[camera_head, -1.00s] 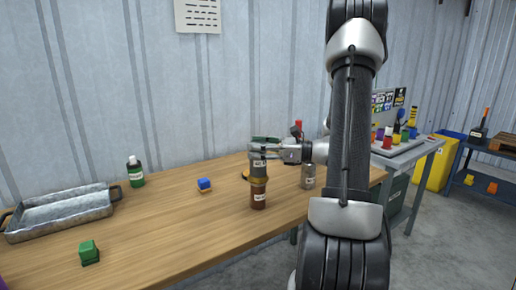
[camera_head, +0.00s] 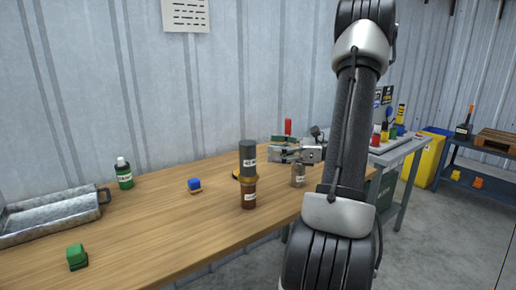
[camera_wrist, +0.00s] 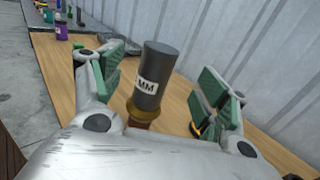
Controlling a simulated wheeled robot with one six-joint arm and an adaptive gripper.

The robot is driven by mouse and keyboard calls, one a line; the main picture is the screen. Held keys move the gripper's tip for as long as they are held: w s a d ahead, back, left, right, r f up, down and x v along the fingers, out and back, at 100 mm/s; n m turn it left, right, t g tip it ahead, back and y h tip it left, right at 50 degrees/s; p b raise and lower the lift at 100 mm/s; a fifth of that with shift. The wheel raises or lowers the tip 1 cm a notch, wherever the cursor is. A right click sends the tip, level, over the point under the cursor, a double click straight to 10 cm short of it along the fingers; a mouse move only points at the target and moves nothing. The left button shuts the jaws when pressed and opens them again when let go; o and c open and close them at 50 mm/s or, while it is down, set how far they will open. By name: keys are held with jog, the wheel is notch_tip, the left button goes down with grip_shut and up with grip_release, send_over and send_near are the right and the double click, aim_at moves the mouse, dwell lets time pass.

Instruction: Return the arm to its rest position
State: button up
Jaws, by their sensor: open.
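My gripper (camera_head: 286,153) is open and empty, just right of a standing stack in the head view. The stack has a dark grey cylinder (camera_head: 247,157) with a white label on top, a brass-coloured collar (camera_head: 249,182) under it, and a brown labelled cylinder (camera_head: 248,199) at the bottom. It stands upright on the wooden table (camera_head: 150,235). In the wrist view the grey cylinder (camera_wrist: 152,75) shows between the spread green-padded fingers, ahead of the palm. The fingers do not touch it there. My arm rises on the right of the head view.
A grey-brown labelled bottle (camera_head: 298,175) stands under my gripper. A corrugated wall (camera_head: 120,80) is behind the table.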

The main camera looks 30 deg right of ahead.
jog(key=shift+v, duration=1.5)
jog(key=s+a+f+n+g+h, duration=0.3)
jog(key=s+f+n+g, duration=0.15)
jog(key=s+n, duration=0.2)
jog(key=s+a+f+n+g+h, duration=0.2)
jog(key=s+a+f+n+g, duration=0.1)
jog(key=s+n+g, duration=0.3)
jog(key=s+a+r+n+t+h, duration=0.2)
jog(key=a+r+n+h, duration=0.6)
jog(key=r+n, duration=0.4)
jog(key=shift+s+n+t, duration=0.35)
jog(key=shift+s+n, duration=0.2)
jog(key=shift+n, duration=0.5)
